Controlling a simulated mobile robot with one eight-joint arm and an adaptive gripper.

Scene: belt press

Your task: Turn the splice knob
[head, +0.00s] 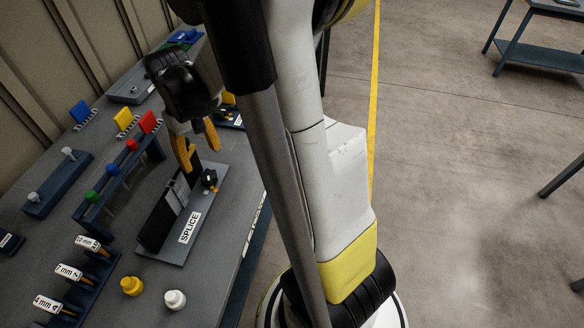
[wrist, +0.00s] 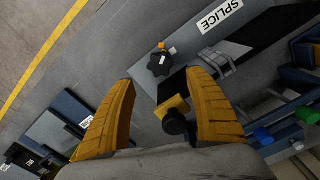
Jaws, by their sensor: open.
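The splice unit is a grey plate (head: 209,218) with a white SPLICE label and a dark bar with a pale clamp. The splice knob (head: 209,178) is black with a white mark and stands by the bar, beside a small orange piece. It also shows in the wrist view (wrist: 160,63). My gripper (head: 198,146) is open, its yellow fingers pointing down above the unit's far end. In the wrist view my fingertips (wrist: 162,80) are apart, with the knob just beyond them. A black round part on a yellow block (wrist: 174,121) shows between the fingers.
A rack with green, blue and red pieces (head: 111,171) stands left of the unit. Labelled tools (head: 72,272) lie in a holder at the front left. Yellow (head: 131,286) and white (head: 174,299) pieces stand near the front. Open floor lies to the right.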

